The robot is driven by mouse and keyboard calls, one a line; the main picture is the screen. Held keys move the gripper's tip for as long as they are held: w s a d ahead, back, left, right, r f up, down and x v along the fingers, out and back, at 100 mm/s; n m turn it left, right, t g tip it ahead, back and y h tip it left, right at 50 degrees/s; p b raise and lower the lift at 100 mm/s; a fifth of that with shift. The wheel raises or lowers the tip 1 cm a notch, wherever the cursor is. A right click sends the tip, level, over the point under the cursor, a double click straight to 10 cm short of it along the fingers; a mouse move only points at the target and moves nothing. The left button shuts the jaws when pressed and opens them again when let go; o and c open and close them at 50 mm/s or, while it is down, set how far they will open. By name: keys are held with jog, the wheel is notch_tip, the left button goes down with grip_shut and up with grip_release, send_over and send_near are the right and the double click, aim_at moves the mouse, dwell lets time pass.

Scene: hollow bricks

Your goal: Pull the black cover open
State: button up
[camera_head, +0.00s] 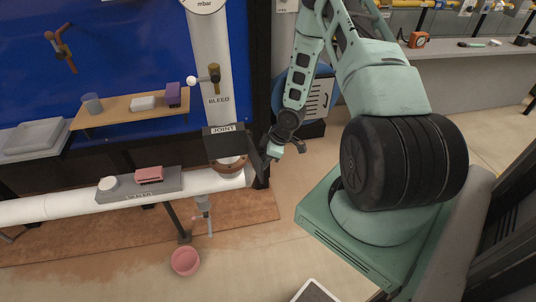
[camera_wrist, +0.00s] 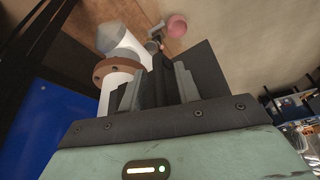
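The black cover (camera_head: 257,164) is a dark panel beside the dark box labelled JOINT (camera_head: 223,143) in the head view. It stands swung out from the box, and the brown flanged pipe joint (camera_head: 232,164) shows below. In the wrist view, the dark panel (camera_wrist: 207,66) is behind and right of the right finger, and the brown flange (camera_wrist: 117,68) is exposed at left. My gripper (camera_head: 287,148) is just right of the cover. Its fingers (camera_wrist: 158,88) are apart, with a narrow dark upright part between them; whether they touch it I cannot tell.
A white pipe (camera_head: 60,207) runs left from the joint, with a grey tray (camera_head: 140,190) above it. A pink bowl (camera_head: 185,261) is on the floor below, also in the wrist view (camera_wrist: 176,26). A wooden shelf (camera_head: 120,110) is on the blue wall. Floor right of the cover is free.

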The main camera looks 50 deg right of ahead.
jog(key=p+v, duration=0.6)
jog(key=v, duration=1.1)
jog(key=shift+s+r, duration=0.1)
jog(key=shift+s, duration=0.05)
